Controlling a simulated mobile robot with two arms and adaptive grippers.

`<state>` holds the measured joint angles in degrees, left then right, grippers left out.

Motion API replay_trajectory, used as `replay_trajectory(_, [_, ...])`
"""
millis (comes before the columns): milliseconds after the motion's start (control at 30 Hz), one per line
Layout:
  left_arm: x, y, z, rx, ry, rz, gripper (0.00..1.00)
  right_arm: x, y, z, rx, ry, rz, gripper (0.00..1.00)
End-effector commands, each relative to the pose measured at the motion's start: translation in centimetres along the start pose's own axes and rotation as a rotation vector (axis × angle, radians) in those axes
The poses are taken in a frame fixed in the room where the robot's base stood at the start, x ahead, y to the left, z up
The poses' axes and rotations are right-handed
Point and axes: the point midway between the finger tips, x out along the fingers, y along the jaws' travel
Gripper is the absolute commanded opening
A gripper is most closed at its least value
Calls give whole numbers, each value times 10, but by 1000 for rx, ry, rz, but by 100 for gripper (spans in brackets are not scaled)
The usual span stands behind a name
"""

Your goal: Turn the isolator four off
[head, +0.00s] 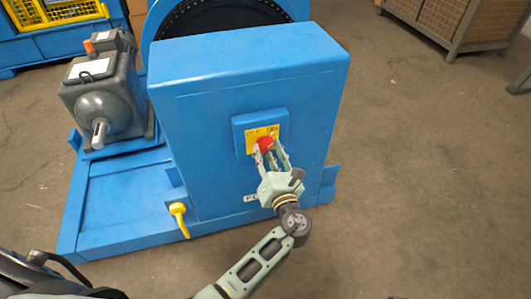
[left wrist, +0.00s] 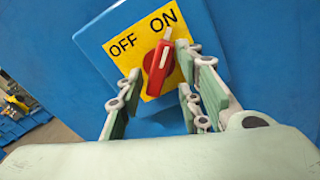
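The isolator is a blue box (head: 238,128) on the front of a blue cabinet, with a yellow plate (left wrist: 123,65) marked OFF at left and ON at right. Its red rotary knob (left wrist: 158,70) also shows in the head view (head: 265,143). The knob's white pointer is turned up towards ON. My left gripper (head: 270,153) is in front of the knob. In the left wrist view its open fingers (left wrist: 160,66) lie on either side of the knob, with a gap at the left; contact at the right cannot be told. My right gripper is not in view.
The blue cabinet (head: 190,120) stands on a blue base (head: 115,205). A yellow handle (head: 179,218) sticks out at the cabinet's lower left. A grey motor (head: 103,95) is to the left, a dark wheel (head: 215,18) behind. The floor at right (head: 420,170) is clear.

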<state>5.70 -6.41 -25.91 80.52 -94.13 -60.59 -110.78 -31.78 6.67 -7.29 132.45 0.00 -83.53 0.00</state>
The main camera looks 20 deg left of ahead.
Motion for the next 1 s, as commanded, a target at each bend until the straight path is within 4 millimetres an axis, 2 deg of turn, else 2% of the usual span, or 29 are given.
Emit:
replay_trajectory(333, [6,0,0,0,0,0,33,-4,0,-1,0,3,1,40])
replay_trajectory(700, [6,1,0,0,1,1,0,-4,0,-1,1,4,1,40])
replay_trajectory(1000, [6,0,-1,-6,2,0,0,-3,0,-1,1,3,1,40])
